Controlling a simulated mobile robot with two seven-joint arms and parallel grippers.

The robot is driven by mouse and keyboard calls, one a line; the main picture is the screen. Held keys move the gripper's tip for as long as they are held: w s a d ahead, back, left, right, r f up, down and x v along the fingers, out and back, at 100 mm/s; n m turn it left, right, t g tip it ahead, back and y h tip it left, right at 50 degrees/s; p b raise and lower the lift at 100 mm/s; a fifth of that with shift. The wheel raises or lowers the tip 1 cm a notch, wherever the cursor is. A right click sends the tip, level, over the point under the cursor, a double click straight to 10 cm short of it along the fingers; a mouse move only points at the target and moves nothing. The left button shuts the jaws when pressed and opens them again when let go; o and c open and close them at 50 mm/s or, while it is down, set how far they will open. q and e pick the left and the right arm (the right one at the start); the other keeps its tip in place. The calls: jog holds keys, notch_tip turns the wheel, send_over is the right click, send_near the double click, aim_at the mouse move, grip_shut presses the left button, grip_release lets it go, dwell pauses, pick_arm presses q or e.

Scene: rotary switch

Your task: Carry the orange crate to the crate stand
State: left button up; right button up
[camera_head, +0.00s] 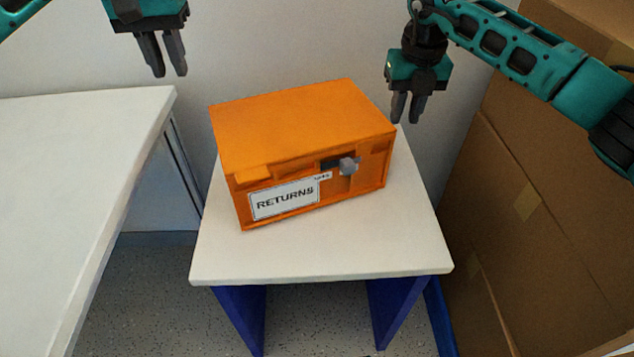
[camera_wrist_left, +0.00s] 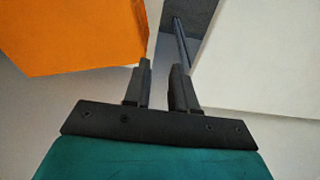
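The orange crate (camera_head: 300,125) rests on a small white-topped stand with blue legs (camera_head: 330,262), turned slightly. Its front carries a white RETURNS label (camera_head: 284,198) and a grey latch or knob (camera_head: 348,166). My left gripper (camera_head: 169,73) hangs in the air up and left of the crate, empty, its fingers a little apart. In the left wrist view, a gap shows between the left fingertips (camera_wrist_left: 160,78), with the crate (camera_wrist_left: 70,35) at upper left. My right gripper (camera_head: 404,118) hangs by the crate's far right corner, empty, fingers slightly apart. Neither gripper visibly touches the crate.
A white table (camera_head: 70,190) stands at the left, with a gap before the stand. Large brown cardboard boxes (camera_head: 555,215) crowd the right side. A pale wall (camera_head: 280,45) is close behind. The stand's top is bare in front of the crate.

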notch_tip(320, 180, up, 12)
jog(key=shift+s, duration=0.45)
dwell(0.4)
